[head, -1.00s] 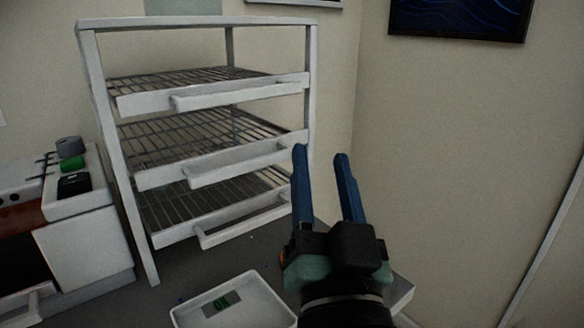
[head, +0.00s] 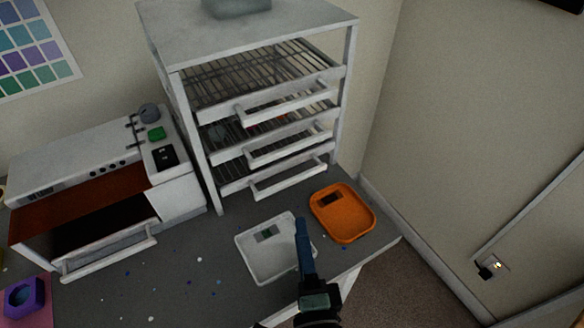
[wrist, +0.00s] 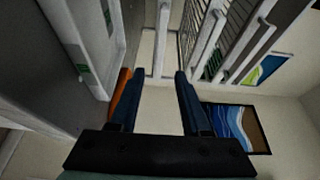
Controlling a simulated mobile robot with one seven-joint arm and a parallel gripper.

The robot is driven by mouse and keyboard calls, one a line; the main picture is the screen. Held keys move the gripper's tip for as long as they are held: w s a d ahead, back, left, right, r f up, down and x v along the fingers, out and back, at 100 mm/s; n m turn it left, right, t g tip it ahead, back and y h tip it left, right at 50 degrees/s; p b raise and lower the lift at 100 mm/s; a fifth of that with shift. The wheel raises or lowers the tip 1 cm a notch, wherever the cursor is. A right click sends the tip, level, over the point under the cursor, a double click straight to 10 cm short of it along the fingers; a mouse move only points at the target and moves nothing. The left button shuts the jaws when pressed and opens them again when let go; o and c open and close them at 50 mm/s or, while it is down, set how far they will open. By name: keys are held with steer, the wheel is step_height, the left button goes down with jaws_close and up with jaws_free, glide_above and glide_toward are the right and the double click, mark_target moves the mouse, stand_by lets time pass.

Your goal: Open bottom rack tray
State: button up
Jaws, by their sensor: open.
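The white rack (head: 212,165) stands on the grey worktop with three wire trays, one above another. The bottom rack tray (head: 232,187) is lowest, with a white bar handle (head: 290,182) on its front. Its front sits roughly in line with the trays above. My gripper (head: 301,222) is in front of and below that handle, over the right part of a white shallow tray, apart from the rack. The head view shows its blue fingers nearly edge-on. In the wrist view my gripper (wrist: 155,72) is open, with nothing between the fingers; the rack (wrist: 205,35) lies beyond, at upper right.
The white shallow tray (head: 262,268) and an orange tray (head: 325,222) lie on the worktop (head: 190,270) before the rack. A white oven-like unit (head: 70,150) with a lowered front stands left. The right wall is close to the rack.

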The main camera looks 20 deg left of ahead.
mark_target(292, 184)
steer(key=p+x, duration=0.2)
steer(key=x, duration=1.1)
steer(key=shift+p, duration=0.3)
steer(key=shift+s, duration=0.1)
steer(key=shift+d, duration=0.1)
jaws_close()
stand_by(0.6)
